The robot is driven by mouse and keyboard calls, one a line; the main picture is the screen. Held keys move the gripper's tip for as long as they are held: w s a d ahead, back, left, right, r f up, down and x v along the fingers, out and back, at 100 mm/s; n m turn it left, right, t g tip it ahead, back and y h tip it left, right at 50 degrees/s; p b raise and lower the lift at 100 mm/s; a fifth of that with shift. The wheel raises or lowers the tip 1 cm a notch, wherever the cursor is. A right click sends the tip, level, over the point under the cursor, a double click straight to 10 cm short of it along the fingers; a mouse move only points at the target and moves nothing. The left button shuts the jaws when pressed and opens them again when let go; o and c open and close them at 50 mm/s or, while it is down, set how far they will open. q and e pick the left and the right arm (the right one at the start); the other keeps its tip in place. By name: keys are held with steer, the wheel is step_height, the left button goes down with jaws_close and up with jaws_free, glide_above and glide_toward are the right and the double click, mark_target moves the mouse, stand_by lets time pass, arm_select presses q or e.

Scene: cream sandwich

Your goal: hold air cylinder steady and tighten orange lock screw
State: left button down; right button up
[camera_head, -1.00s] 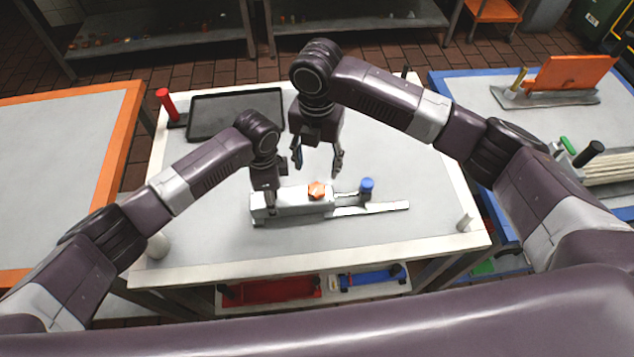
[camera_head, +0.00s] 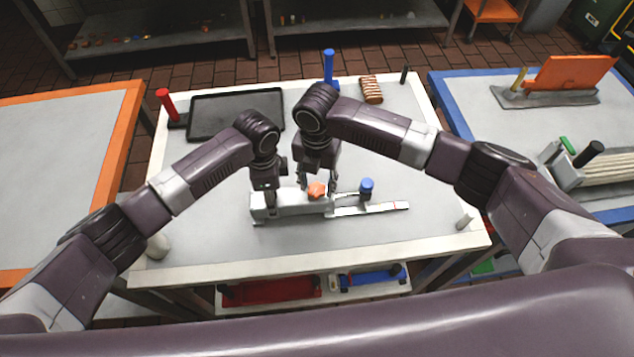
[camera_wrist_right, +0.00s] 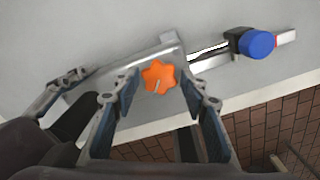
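The air cylinder (camera_head: 291,207) is a pale grey block with a rail, lying on the white table. The orange lock screw (camera_head: 316,190) is a star-shaped knob on its top; it also shows in the right wrist view (camera_wrist_right: 158,76). A blue knob (camera_head: 366,185) stands on the rail to the right. My left gripper (camera_head: 270,201) is down at the cylinder's left end; its fingers are largely hidden, so its grip is unclear. My right gripper (camera_wrist_right: 160,90) is open, its fingers on either side of the orange screw with gaps visible.
A black tray (camera_head: 236,93) lies at the back left, beside a red-handled tool (camera_head: 164,98). A blue upright handle (camera_head: 328,65) and a brown striped block (camera_head: 371,89) stand at the back.

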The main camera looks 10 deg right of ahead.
arm_select(q)
steer(key=shift+a, duration=0.1)
arm_select(e)
steer(key=c, duration=0.8)
steer(key=shift+o, duration=0.2)
